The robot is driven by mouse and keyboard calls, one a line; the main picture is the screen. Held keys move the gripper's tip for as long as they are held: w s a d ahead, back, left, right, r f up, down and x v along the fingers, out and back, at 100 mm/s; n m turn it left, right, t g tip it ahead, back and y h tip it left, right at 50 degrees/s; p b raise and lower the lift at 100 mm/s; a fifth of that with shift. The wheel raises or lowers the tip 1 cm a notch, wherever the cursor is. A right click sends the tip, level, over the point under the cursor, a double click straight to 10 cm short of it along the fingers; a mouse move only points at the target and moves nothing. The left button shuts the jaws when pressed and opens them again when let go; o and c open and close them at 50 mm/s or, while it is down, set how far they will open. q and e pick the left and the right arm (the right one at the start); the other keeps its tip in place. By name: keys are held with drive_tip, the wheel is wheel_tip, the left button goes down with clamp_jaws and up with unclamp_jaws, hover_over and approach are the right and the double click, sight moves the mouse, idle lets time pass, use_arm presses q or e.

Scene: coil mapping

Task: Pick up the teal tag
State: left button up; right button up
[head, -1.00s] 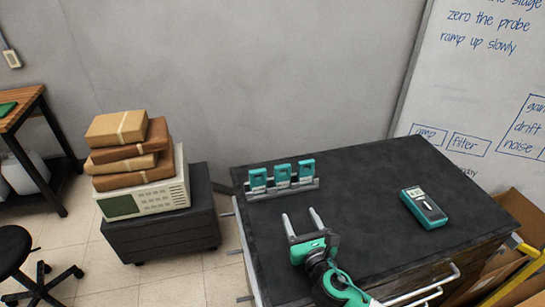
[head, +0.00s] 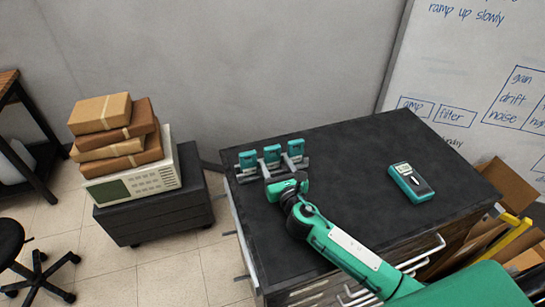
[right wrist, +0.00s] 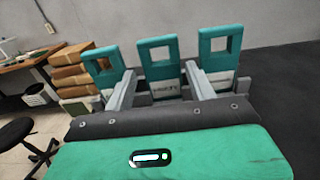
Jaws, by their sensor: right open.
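Three teal tags, each with a square hole near its top and a pale lower part, stand in a row in a grey rack (head: 244,177) at the back left of the dark cabinet top. They are the left tag (head: 248,159), the middle tag (head: 272,153) and the right tag (head: 296,148). My right gripper (head: 274,163) is open at the front of the rack. In the right wrist view its fingers (right wrist: 160,82) point at the row, one on each side of the middle tag (right wrist: 158,52). I cannot tell whether they touch it. My left gripper is out of view.
A teal handheld meter (head: 411,182) lies on the right of the cabinet top (head: 350,150). The middle of the top is clear beyond my right arm. Brown parcels (head: 115,130) sit on a beige instrument at the left. A whiteboard (head: 470,70) stands behind.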

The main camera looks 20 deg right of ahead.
sight(273, 157)
drive_tip(key=w+p, duration=0.1)
drive_tip(key=w, duration=0.3)
drive_tip(key=shift+w, duration=0.2)
drive_tip(key=c, duration=0.7)
drive_tip(key=shift+r, duration=0.1)
drive_tip(key=shift+c, duration=0.2)
